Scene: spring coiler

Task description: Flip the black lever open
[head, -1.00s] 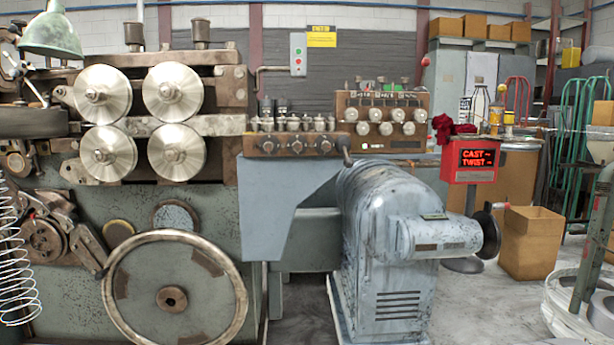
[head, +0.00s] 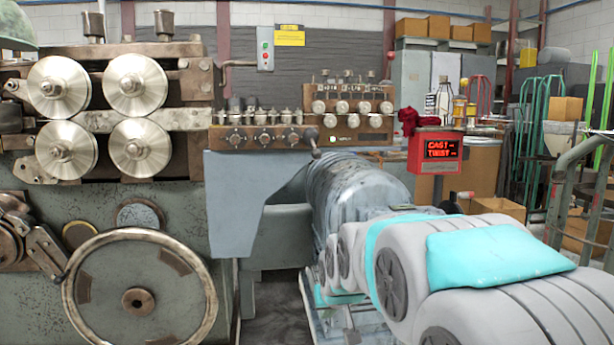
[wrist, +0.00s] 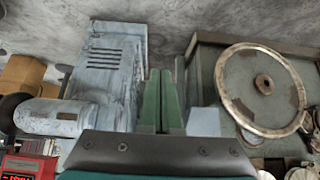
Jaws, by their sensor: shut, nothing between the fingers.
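I cannot clearly make out the lever in the wrist view. My gripper (wrist: 162,75) shows in the wrist view as two green fingers, shut together and empty. It points toward the gap between the blue-grey housing (wrist: 102,75) and the machine with the large wheel (wrist: 260,85). The gripper itself does not show in the head view; my arm covers the lower right there.
Metal rollers (head: 60,85) and a large wheel (head: 138,300) are on the machine at left. A red display box (head: 435,150) stands right of the housing. Cardboard boxes (head: 490,207) and green rails (head: 530,130) are farther right. Some bare floor shows below the panel.

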